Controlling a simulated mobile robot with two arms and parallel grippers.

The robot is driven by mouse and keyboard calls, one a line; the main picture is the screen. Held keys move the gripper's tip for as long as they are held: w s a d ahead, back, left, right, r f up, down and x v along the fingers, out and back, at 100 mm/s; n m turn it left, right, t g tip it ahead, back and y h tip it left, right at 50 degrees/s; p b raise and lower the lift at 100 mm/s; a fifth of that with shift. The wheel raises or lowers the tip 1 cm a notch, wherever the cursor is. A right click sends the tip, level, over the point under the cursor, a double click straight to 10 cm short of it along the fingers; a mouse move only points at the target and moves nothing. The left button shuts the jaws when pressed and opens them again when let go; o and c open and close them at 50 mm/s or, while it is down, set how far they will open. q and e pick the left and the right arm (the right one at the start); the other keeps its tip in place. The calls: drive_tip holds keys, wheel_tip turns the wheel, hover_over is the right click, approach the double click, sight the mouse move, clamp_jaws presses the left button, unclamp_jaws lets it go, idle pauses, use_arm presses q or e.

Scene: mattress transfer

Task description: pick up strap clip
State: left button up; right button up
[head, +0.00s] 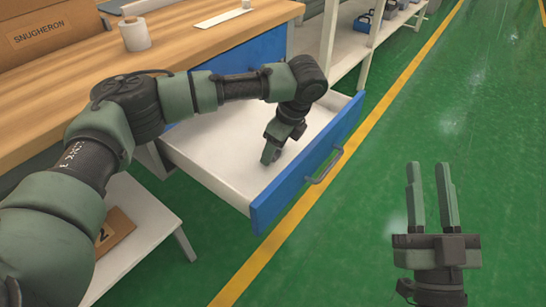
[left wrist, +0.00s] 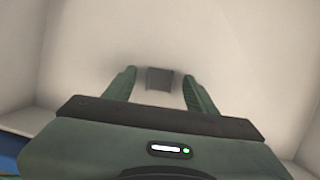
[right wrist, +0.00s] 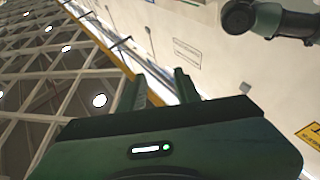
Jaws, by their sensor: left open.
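A small dark grey block, which looks like the strap clip (left wrist: 160,79), lies on the pale drawer floor in the left wrist view. My left gripper (left wrist: 158,72) is open, with one finger on each side of the clip and a gap on both sides. In the head view my left gripper (head: 269,153) points down into the open drawer (head: 210,150), and the clip is hidden there. My right gripper (head: 428,168) is open and empty over the green floor; its fingers also show in the right wrist view (right wrist: 160,80).
The drawer has white walls and a blue front (head: 305,165) with a grey handle (head: 326,167). The wooden worktop (head: 190,40) above it carries a white roll (head: 134,34) and a cardboard box (head: 45,25). A low white shelf (head: 150,225) stands below. The green floor at right is clear.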

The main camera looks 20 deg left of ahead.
use_arm(q)
drive_tip(key=shift+f, duration=0.1)
clamp_jaws()
idle(0.3)
